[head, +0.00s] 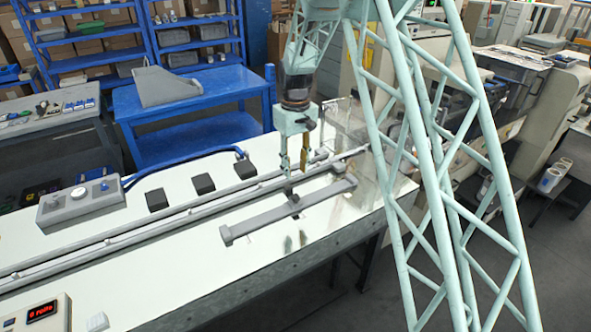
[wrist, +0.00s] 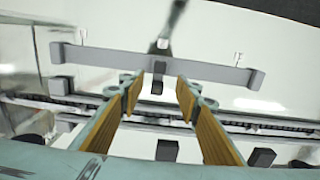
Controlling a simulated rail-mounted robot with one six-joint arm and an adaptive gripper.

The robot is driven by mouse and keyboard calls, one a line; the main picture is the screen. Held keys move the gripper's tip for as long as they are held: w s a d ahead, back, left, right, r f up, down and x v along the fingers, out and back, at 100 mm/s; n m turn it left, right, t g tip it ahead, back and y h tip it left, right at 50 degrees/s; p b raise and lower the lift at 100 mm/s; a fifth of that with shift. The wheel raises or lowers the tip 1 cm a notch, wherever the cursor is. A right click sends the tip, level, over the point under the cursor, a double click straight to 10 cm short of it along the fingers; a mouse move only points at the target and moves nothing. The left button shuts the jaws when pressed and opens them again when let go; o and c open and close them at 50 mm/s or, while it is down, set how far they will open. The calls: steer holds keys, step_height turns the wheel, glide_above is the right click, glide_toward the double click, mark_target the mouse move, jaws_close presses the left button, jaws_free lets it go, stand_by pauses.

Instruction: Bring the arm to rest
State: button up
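My gripper (head: 294,170) hangs pointing down over the white work table (head: 330,215) in the head view, behind the middle of a long grey bar. In the wrist view its two tan-padded fingers (wrist: 157,95) stand wide apart with nothing gripped between them. The grey bar (head: 255,221) lies near the table's front edge and has a small dark piece at its middle. The bar also crosses the upper wrist view (wrist: 115,58), beyond the fingertips. The exact gap between fingertips and table is hard to tell.
A long rail (head: 130,237) runs along the table behind the bar. Black blocks (head: 203,184) and a grey control box (head: 82,203) stand behind the rail. A clear panel (head: 343,120) stands at the table's far end. A blue bench (head: 190,105) is behind.

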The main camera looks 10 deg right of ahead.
steer(key=s+d+r+m+t+b, duration=0.1)
steer(key=s+d+r, duration=0.1)
steer(key=s+r, duration=1.1)
steer(key=s+d+r+m+t, duration=0.1)
steer(key=s+d+r, duration=0.1)
steer(key=s+r, duration=1.05)
steer(key=s+d+r+m+t, duration=0.1)
steer(key=s, duration=1.5)
steer(key=s+d+r+m+t+b, duration=0.1)
steer(key=s+r, duration=0.1)
steer(key=s, duration=1.3)
steer(key=shift+s, duration=0.35)
stand_by(0.8)
